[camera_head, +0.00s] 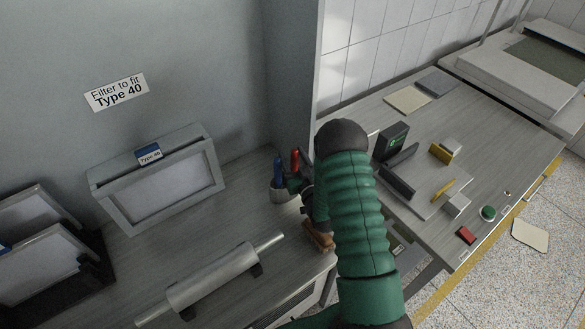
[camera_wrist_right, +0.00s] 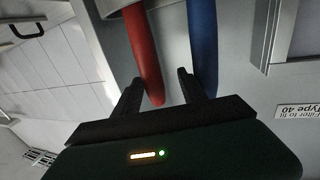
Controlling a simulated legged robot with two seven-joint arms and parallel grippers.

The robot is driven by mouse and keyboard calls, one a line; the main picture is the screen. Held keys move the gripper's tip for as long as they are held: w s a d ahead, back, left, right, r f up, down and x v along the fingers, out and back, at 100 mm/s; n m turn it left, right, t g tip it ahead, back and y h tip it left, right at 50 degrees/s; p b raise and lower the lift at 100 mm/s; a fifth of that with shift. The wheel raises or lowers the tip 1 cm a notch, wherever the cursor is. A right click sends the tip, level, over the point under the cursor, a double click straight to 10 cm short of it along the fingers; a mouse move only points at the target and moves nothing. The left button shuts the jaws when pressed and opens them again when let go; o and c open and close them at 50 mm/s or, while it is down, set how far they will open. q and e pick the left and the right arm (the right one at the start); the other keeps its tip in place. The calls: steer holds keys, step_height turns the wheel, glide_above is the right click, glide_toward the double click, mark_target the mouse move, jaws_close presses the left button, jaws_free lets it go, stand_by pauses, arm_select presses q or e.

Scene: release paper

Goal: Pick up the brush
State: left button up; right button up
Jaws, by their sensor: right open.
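A grey cup (camera_head: 281,194) on the bench holds a blue handle (camera_head: 278,169) and a red handle (camera_head: 295,160). A brown wooden piece, possibly a brush (camera_head: 318,236), lies at the bench edge, partly hidden by my right arm. My right gripper (camera_head: 293,184) is beside the cup and open. In the right wrist view, my right gripper (camera_wrist_right: 160,76) has its fingers apart, with the red handle (camera_wrist_right: 143,45) between them in the picture. The blue handle (camera_wrist_right: 203,45) shows behind the right finger. Contact cannot be told. My left gripper is not in view.
A metal roller (camera_head: 210,278) lies on the left bench in front of a framed filter box (camera_head: 160,184). A grey partition (camera_head: 292,80) stands behind the cup. The right bench (camera_head: 480,125) holds several small blocks and a green button (camera_head: 488,212).

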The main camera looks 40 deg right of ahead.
steer(key=shift+s+d+f, duration=0.1)
steer(key=shift+d, duration=0.25)
steer(key=shift+c, duration=1.1)
steer(key=shift+d+f, duration=0.1)
steer(key=shift+d, duration=0.2)
steer(key=c, duration=0.5)
steer(key=shift+a, duration=0.2)
jaws_close()
steer(key=shift+a+r, duration=0.2)
steer(key=shift+a, duration=0.05)
